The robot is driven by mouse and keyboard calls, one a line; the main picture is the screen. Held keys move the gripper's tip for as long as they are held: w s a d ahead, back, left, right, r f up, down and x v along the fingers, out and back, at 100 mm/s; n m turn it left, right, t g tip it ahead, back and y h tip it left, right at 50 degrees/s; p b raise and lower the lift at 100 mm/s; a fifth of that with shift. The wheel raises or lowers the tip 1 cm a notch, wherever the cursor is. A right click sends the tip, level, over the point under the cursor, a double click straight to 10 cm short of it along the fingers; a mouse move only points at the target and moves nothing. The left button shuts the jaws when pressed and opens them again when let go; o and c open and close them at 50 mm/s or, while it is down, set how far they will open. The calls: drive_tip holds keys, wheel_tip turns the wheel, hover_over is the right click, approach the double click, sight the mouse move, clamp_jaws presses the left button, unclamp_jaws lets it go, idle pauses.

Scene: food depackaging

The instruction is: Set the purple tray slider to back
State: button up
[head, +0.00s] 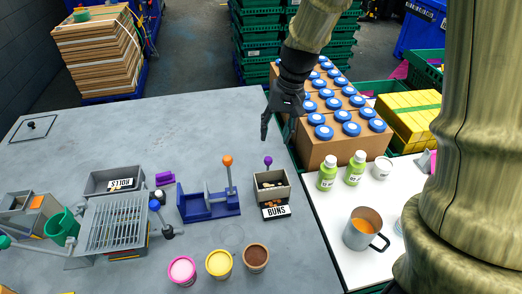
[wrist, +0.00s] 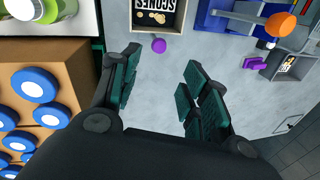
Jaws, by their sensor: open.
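The purple tray slider shows as a small grey tray (head: 284,194) with a purple ball knob (head: 268,160) standing up on its far side. Its near label reads "BUNS". In the wrist view the tray (wrist: 181,20) is at the top edge, partly cut off, with a "SCONES" label on its side, and the purple knob (wrist: 158,45) stands beside it. My gripper (head: 278,138) is open and empty, pointing down above the table on the far side of the knob. In the wrist view the knob appears between and just beyond the fingertips (wrist: 162,60), not gripped.
A blue stand (head: 210,208) with an orange knob (head: 228,160) is left of the tray. A purple block (head: 165,178) lies farther left. Brown boxes with blue-lidded jars (head: 318,152) stand close on the right. Sauce cups (head: 219,264) stand in front. The grey table behind is clear.

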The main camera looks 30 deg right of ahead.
sight(269, 158)
drive_tip(key=f, duration=0.2)
drive_tip(key=f+p, duration=0.1)
drive_tip(key=f, duration=0.2)
drive_tip(key=shift+w+a+f, duration=0.2)
drive_tip(key=shift+a+f, duration=0.2)
drive_tip(key=shift+s+a+f+p, duration=0.1)
drive_tip(key=shift+s+f+p, duration=0.2)
drive_tip(key=shift+f, duration=0.2)
drive_tip(key=shift+s+a+f+p, duration=0.1)
drive_tip(key=shift+s+f+p, duration=0.2)
drive_tip(key=shift+f, duration=0.15)
drive_tip(key=shift+w+a+f, duration=0.1)
drive_tip(key=shift+w+f, duration=0.2)
drive_tip(key=shift+f, duration=0.25)
drive_tip(key=shift+w+a+f, duration=0.1)
drive_tip(key=shift+w+f, duration=0.15)
drive_tip(key=shift+f, duration=0.25)
drive_tip(key=shift+s, duration=0.2)
drive_tip(key=shift+w+f, duration=0.1)
drive_tip(key=shift+c, duration=0.3)
clamp_jaws()
